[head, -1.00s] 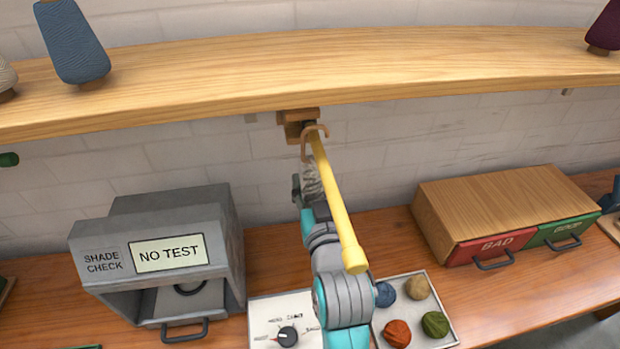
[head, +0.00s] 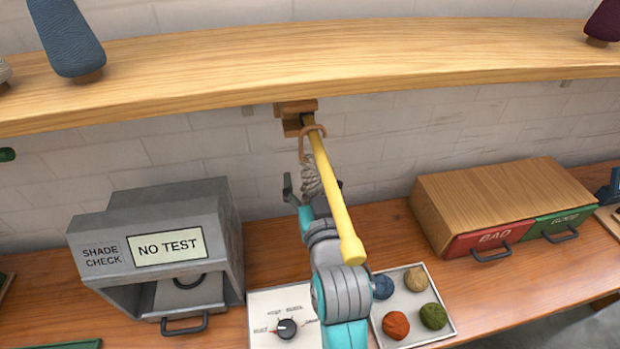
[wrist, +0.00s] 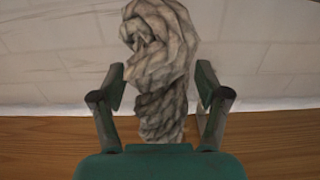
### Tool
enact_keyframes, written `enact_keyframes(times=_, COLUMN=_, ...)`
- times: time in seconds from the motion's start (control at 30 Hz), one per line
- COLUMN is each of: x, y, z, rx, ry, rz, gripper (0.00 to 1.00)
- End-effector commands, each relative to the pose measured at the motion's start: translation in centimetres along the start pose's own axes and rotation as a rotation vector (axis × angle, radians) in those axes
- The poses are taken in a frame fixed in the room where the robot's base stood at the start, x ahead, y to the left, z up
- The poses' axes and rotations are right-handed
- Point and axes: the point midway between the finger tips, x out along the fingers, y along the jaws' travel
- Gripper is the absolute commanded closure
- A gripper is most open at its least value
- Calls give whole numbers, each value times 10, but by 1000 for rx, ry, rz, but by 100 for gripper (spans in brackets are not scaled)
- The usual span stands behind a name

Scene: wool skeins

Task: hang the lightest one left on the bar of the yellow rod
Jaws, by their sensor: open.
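The yellow rod (head: 335,205) juts out toward me from a wooden block under the shelf. A tan hook (head: 312,130) sits over the rod near its wall end. A pale grey-beige twisted skein (head: 309,178) hangs below the hook, partly hidden by the rod and my arm. The skein (wrist: 160,60) also stands upright in the middle of the wrist view. My gripper (wrist: 162,95) is open, its fingers on either side of the skein with gaps showing. In the head view my gripper (head: 314,187) is below the rod, partly hidden.
A shade check box (head: 160,245) reads NO TEST. A dial panel (head: 265,305) and a tray (head: 440,325) of several coloured balls stand in front. A wooden cabinet (head: 490,195) has BAD and GOOD drawers. Cones stand on the shelf (head: 400,60) above.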

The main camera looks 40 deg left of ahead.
Motion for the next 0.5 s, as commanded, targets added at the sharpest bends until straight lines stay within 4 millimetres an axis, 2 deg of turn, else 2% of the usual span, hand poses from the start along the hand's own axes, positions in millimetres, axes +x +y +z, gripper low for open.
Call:
enact_keyframes(times=0.17, x=-20, y=0, z=1, rx=0, ry=-1, rz=0, gripper=25)
enact_keyframes(times=0.5, x=-86, y=0, z=1, rx=0, ry=-1, rz=1, gripper=25)
